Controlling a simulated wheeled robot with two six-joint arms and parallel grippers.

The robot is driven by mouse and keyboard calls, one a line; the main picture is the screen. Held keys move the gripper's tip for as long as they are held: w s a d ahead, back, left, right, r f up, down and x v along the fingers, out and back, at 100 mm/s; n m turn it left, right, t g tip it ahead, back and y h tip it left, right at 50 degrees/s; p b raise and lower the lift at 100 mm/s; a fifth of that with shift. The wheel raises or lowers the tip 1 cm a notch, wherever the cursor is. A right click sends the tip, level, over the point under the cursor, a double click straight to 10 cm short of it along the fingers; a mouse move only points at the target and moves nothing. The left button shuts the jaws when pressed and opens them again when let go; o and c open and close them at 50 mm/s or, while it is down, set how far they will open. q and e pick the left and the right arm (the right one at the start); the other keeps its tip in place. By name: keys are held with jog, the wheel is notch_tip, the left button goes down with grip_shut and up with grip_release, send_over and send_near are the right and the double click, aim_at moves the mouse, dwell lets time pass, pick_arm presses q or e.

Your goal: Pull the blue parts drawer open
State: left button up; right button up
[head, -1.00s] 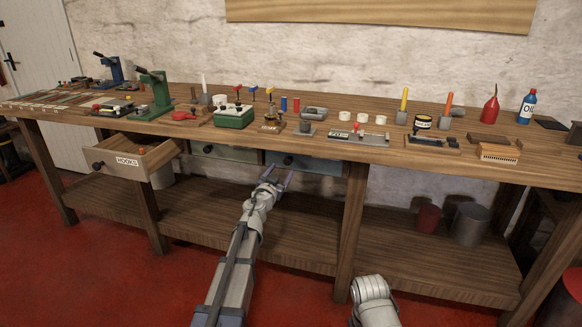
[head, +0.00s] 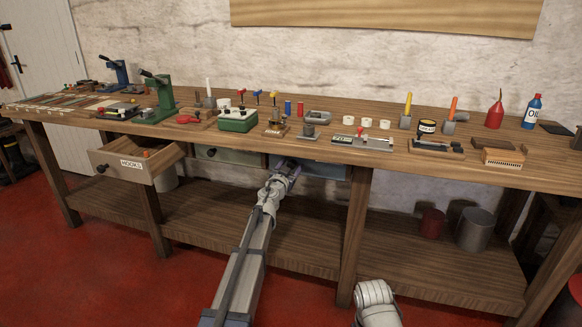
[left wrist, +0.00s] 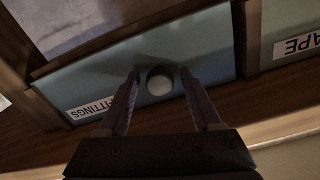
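The blue drawer (head: 325,169) is closed under the middle of the bench top. In the left wrist view its pale blue front (left wrist: 105,75) carries a label ending in "FITTINGS". Its round knob (left wrist: 160,83) shows between the fingers of my left gripper (left wrist: 160,75), which is open with a finger on either side and dark gaps beside the knob. In the head view this gripper (head: 287,170) is at the drawer front and covers the knob. My right gripper is out of view; only part of the right arm shows at the bottom.
A green-grey drawer (head: 228,154) is closed to the left. The wooden HOOKS drawer (head: 137,160) stands open farther left. A bench leg (head: 354,235) stands right of the blue drawer. Tools cover the bench top (head: 385,152). The lower shelf (head: 205,215) below is largely clear.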

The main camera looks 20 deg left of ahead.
pick_arm(q)
grip_shut()
dwell(0.3)
dwell(0.9)
